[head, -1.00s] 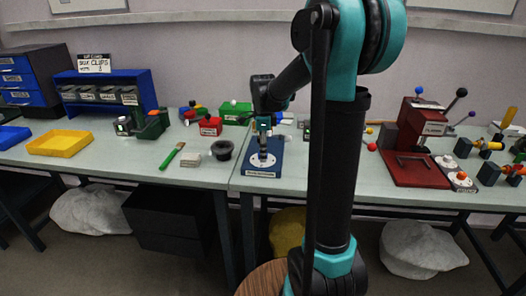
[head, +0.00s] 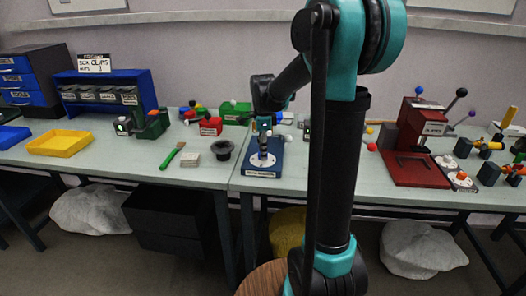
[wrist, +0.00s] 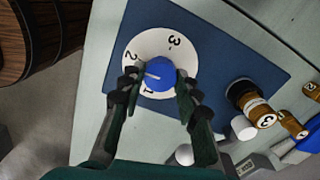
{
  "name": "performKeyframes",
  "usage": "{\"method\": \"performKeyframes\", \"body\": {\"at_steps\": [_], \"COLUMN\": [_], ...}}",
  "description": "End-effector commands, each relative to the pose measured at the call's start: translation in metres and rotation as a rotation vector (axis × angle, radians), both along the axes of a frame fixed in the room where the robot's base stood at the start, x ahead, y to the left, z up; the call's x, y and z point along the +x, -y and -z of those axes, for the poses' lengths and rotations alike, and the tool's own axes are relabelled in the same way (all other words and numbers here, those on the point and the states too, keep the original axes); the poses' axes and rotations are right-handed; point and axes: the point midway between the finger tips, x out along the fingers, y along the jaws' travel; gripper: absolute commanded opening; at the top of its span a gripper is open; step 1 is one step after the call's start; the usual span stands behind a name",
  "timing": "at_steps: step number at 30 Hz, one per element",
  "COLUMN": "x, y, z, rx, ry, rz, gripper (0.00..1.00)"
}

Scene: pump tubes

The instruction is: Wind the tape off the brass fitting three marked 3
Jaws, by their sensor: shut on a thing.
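My gripper (wrist: 154,97) is shut on a blue knob (wrist: 160,74) at the middle of a white dial (wrist: 144,50). The dial bears the marks 1, 2 and 3 and sits on a dark blue plate (wrist: 215,60). A white line on the knob points left, between 1 and 2. In the head view my gripper (head: 263,150) reaches down onto the same plate (head: 262,172).
More brass pieces (wrist: 293,125) lie beside that fitting. In the head view a black cup (head: 223,150) and a green-handled tool (head: 172,155) are left of the plate. A red press (head: 415,150) stands to the right. The table front near the plate is clear.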

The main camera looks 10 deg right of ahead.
Motion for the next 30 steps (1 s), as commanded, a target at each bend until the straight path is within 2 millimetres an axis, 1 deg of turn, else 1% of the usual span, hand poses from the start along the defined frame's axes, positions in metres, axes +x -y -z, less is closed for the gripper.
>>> {"method": "performKeyframes", "body": {"at_steps": [8,30], "x": [0.0004,0.0010], "y": [0.0000,-0.0002], "z": [-0.0002,-0.0003], "rx": [0.000,0.000], "ry": [0.000,0.000], "rz": [-0.196,-0.898], "gripper": [0.03,0.03]}}
